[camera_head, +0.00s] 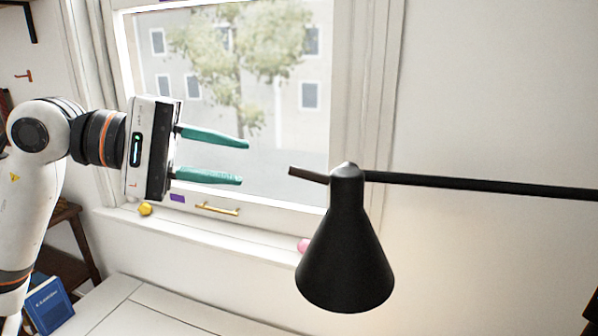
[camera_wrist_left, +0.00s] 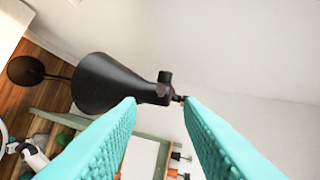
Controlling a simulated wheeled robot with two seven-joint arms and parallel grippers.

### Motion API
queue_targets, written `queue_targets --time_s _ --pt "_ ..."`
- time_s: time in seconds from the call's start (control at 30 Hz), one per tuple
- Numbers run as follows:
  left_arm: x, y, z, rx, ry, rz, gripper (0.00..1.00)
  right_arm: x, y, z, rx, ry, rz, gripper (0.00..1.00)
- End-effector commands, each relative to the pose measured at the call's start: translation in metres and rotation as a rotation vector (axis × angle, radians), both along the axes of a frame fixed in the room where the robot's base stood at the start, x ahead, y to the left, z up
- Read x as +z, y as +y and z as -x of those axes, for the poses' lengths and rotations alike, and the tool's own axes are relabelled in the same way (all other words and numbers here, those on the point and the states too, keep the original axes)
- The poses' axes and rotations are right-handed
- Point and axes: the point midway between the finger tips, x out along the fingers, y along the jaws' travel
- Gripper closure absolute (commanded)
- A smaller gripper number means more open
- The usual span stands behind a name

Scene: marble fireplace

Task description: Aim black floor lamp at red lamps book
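The black floor lamp (camera_head: 345,250) has a cone-shaped shade hanging from a joint at its top, with its wide opening facing down in the head view. Its thin black arm runs off to the right, and a short stub sticks out to the left of the joint. My left gripper (camera_head: 246,162) is open and empty, to the left of the stub, its teal fingers pointing at it. In the left wrist view the lamp shade (camera_wrist_left: 105,84) lies beyond the open fingers, with its joint just past the gap. I do not see a red lamps book. My right gripper is not in view.
A window with a white sill (camera_head: 200,232) stands behind my gripper. A yellow ball (camera_head: 145,209) and a partly hidden pink object (camera_head: 304,245) are on the sill. A blue book (camera_head: 48,304) stands at the lower left. The wall at right is bare behind the lamp arm.

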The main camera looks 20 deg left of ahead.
Motion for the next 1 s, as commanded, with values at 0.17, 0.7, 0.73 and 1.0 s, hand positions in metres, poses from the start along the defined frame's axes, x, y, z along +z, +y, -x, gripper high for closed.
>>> queue_targets --time_s 0.17,0.7,0.73,1.0 --pt "-0.005 -0.034 -0.015 -0.007 0.002 0.003 0.67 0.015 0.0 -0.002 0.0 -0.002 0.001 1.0" --pt "-0.023 -0.082 -0.041 -0.001 0.003 0.005 0.67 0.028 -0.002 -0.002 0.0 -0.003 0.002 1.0" --pt "-0.023 -0.082 -0.041 -0.001 0.003 0.005 0.67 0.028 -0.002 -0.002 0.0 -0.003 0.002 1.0" --pt "-0.023 -0.082 -0.041 -0.001 0.003 0.005 0.85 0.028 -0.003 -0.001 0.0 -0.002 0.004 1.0"
